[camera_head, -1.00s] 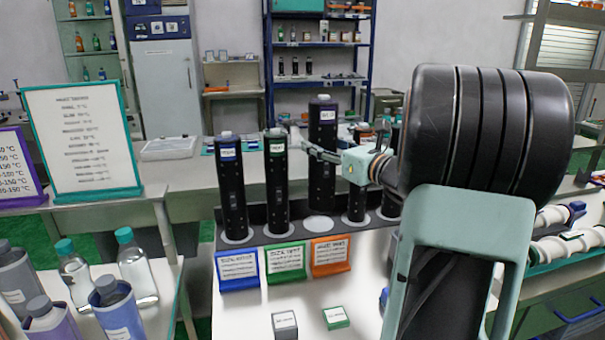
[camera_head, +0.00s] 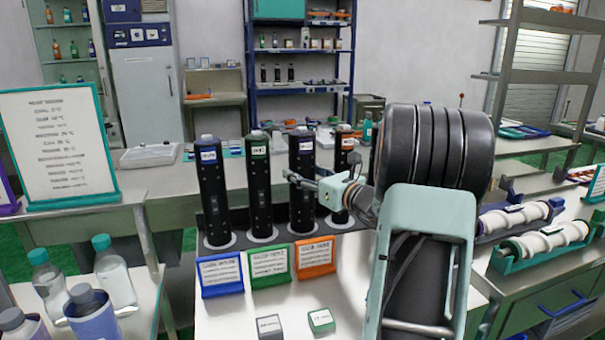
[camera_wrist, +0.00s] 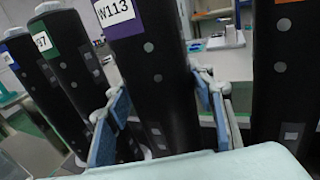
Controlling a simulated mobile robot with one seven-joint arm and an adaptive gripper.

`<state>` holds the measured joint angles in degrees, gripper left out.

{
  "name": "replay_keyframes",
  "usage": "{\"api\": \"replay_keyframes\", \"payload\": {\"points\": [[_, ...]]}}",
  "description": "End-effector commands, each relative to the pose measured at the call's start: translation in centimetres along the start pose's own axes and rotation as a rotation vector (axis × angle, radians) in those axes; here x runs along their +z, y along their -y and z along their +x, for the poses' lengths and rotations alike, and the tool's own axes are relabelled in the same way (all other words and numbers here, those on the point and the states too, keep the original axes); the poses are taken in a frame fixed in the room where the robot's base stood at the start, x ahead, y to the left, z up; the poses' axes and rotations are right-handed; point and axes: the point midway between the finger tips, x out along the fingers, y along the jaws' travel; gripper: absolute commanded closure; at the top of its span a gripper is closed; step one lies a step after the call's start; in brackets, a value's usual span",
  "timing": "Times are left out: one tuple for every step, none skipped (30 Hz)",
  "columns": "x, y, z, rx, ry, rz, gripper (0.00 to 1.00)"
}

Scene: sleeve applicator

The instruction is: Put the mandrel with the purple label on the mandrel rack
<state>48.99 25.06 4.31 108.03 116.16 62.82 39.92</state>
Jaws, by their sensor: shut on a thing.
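The mandrel with the purple label (camera_head: 302,208) is a tall black cylinder, upright in the third place from the left on the mandrel rack (camera_head: 240,222). Its top is about level with its neighbours; its base looks down at the rack, though I cannot tell if it is fully seated. My gripper (camera_head: 304,181) is shut around its middle from the right. In the wrist view its W113 label (camera_wrist: 117,12) faces me, and the body stands between my two fingers (camera_wrist: 160,115).
Blue-label (camera_head: 211,200) and green-label (camera_head: 259,195) mandrels stand to the left, an orange-label one (camera_head: 344,150) to the right, close by. Coloured signs (camera_head: 268,265) and two small blocks (camera_head: 320,320) are in front. White rollers (camera_head: 540,240) lie at right.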

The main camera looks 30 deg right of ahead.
Motion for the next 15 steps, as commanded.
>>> {"api": "replay_keyframes", "payload": {"points": [[0.20, -0.02, 0.02, 0.001, 0.005, -0.002, 0.97], [0.10, -0.02, 0.02, 0.001, 0.004, -0.002, 0.97], [-0.07, -0.01, -0.01, 0.000, 0.000, 0.000, 0.46], [-0.06, -0.01, -0.01, 0.000, 0.000, 0.000, 0.43], [-0.06, -0.01, -0.01, 0.000, 0.000, 0.000, 0.40], [-0.06, -0.01, -0.01, 0.000, 0.000, 0.000, 0.35], [-0.06, -0.01, -0.01, 0.000, 0.000, 0.000, 0.33], [-0.05, -0.01, -0.01, 0.000, 0.000, 0.000, 0.33], [-0.05, -0.01, -0.01, 0.000, 0.000, 0.000, 0.33], [-0.05, -0.01, -0.02, 0.000, 0.000, 0.000, 0.33], [-0.05, -0.01, -0.02, 0.000, 0.000, 0.000, 0.33], [-0.04, -0.01, -0.02, 0.000, 0.000, 0.000, 0.33], [-0.04, -0.01, -0.02, 0.000, 0.000, 0.000, 0.33], [-0.03, -0.02, -0.01, 0.000, 0.000, 0.000, 0.33], [0.04, -0.02, -0.01, 0.000, 0.000, 0.000, 0.33]]}}
